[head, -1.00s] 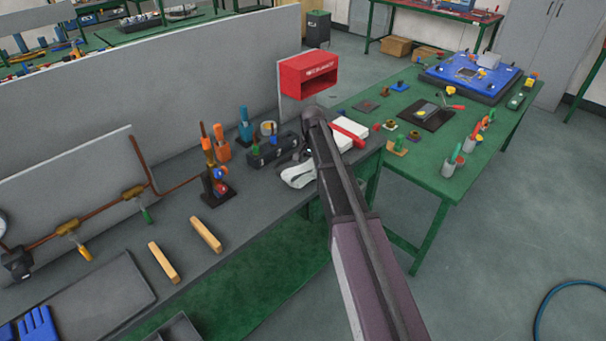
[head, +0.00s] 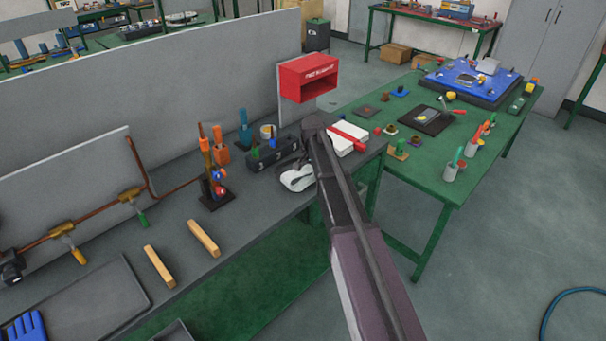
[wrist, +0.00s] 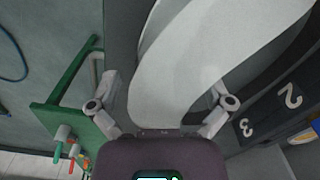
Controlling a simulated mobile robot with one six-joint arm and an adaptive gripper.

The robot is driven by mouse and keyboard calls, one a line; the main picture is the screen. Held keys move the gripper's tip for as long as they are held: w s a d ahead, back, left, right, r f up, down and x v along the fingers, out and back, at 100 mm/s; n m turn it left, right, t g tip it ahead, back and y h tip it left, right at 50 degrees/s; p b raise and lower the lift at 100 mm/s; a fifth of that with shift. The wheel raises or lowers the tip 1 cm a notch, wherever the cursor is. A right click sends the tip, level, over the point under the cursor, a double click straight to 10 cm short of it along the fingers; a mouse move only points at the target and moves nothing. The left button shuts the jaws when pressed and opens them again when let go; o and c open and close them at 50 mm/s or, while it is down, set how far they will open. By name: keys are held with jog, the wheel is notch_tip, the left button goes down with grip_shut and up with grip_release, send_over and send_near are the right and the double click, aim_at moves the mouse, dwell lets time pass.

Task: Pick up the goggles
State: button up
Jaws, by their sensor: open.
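The goggles (head: 298,179) are white and lie on the grey bench near its front right edge, partly hidden by my arm in the head view. In the wrist view, the goggles (wrist: 205,60) fill the upper middle as a large white curved shape with a dark band on their right. My gripper (wrist: 165,92) is open, with one finger on each side of the white part. I cannot tell whether the fingers touch it. In the head view my gripper is mostly hidden behind my arm.
A black numbered block (head: 272,156) stands close behind the goggles; it also shows in the wrist view (wrist: 262,120). A white box with a red strip (head: 346,138) lies to the right. A red holder (head: 307,77) stands behind. A green table (head: 440,185) is at right.

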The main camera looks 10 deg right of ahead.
jog(key=c, duration=1.2)
jog(key=shift+r, duration=0.15)
jog(key=shift+c, duration=0.2)
notch_tip(320, 180, up, 2)
jog(key=shift+p, duration=1.15)
jog(key=shift+r+p, duration=0.8)
jog(key=shift+p, duration=0.05)
jog(key=s+d+r+p, duration=0.1)
jog(key=s+d, duration=0.3)
jog(key=s, duration=1.1)
jog(key=shift+s, duration=0.25)
